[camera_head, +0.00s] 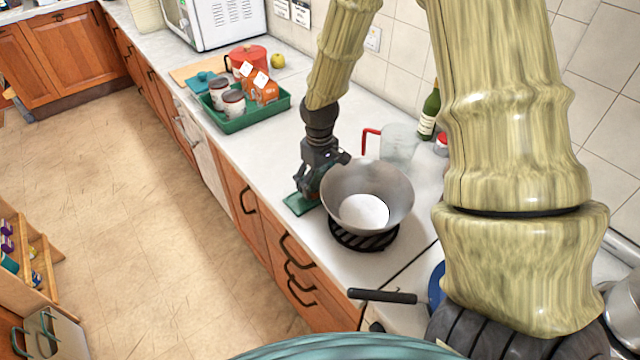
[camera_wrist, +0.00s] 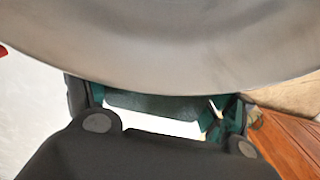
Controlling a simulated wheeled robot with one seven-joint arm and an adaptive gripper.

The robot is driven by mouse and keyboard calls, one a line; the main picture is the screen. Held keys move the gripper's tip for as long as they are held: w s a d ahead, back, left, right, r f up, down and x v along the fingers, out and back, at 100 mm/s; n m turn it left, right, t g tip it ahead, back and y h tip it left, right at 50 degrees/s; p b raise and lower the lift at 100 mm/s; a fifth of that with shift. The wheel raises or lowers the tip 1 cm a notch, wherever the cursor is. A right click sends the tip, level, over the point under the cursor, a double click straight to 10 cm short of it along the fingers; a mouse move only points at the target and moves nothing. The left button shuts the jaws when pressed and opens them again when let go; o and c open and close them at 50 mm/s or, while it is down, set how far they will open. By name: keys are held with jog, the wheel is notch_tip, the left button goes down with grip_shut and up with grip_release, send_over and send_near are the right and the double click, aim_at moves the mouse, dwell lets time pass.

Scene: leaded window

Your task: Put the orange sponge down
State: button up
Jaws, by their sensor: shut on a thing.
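My gripper (camera_head: 313,184) is low over the counter, just left of a grey metal bowl (camera_head: 338,182). Its fingers point down over a flat green thing (camera_head: 296,205) on the counter. In the wrist view the bowl (camera_wrist: 160,45) fills the upper half and covers my fingertips. Parts of the two fingers show below its rim, with green between them (camera_wrist: 150,106).
The bowl has a white round patch inside and stands on a black ring (camera_head: 362,238). A clear jug (camera_head: 398,143) with a red handle and a bottle (camera_head: 430,112) stand behind. A green tray (camera_head: 249,121) with jars and orange packets is farther off. Counter between tray and gripper is clear.

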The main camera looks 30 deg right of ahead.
aim_at(319, 176)
jog(key=shift+f+p, duration=0.4)
jog(key=shift+f, duration=0.9)
jog(key=shift+f, duration=0.15)
jog(key=o, duration=1.2)
jog(key=shift+o, duration=0.2)
jog(key=shift+r+b, duration=1.65)
jog(key=shift+r, duration=4.55)
